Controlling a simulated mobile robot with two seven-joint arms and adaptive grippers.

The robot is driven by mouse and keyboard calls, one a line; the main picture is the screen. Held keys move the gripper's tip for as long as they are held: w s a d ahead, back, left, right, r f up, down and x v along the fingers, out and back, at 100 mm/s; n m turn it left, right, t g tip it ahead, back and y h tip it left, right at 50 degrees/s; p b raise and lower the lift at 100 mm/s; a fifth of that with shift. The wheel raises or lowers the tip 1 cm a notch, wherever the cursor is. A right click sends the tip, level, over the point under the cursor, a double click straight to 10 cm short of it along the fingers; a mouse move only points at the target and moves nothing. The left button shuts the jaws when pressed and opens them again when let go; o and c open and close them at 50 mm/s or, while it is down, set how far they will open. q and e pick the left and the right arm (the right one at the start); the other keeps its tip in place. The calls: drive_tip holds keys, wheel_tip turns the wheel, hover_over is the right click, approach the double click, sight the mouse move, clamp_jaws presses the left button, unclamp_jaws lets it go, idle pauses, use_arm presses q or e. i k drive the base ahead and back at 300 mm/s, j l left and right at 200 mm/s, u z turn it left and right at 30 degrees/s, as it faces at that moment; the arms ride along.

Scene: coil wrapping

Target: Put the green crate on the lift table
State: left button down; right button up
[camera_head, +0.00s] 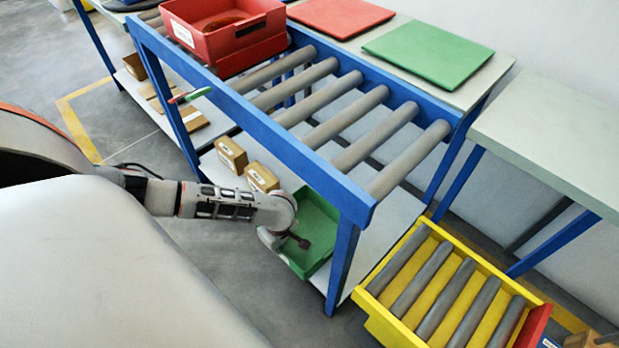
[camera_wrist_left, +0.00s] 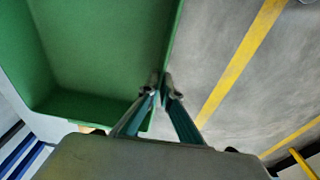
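The green crate (camera_head: 319,218) is on the lower shelf under the blue roller conveyor, at its near right end, partly hidden by the frame and my arm. My left gripper (camera_head: 302,242) is at the crate's near side. In the left wrist view the crate (camera_wrist_left: 95,45) fills the upper left, and the fingertips (camera_wrist_left: 161,86) are close together with its wall rim between them. The gripper looks shut on that wall. The lift table (camera_head: 437,292), yellow with grey rollers and a red end, stands low at the right and is empty. My right gripper is out of view.
The blue conveyor frame (camera_head: 270,132) and its leg (camera_head: 342,262) stand close to my left arm. Small cardboard boxes (camera_head: 262,177) sit beside the crate on the shelf. A red crate (camera_head: 228,35) is on the rollers. A grey table (camera_head: 550,135) stands behind the lift table.

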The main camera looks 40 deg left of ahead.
sight(467, 311)
drive_tip(key=k+j, duration=0.15)
drive_tip(key=k, duration=1.05)
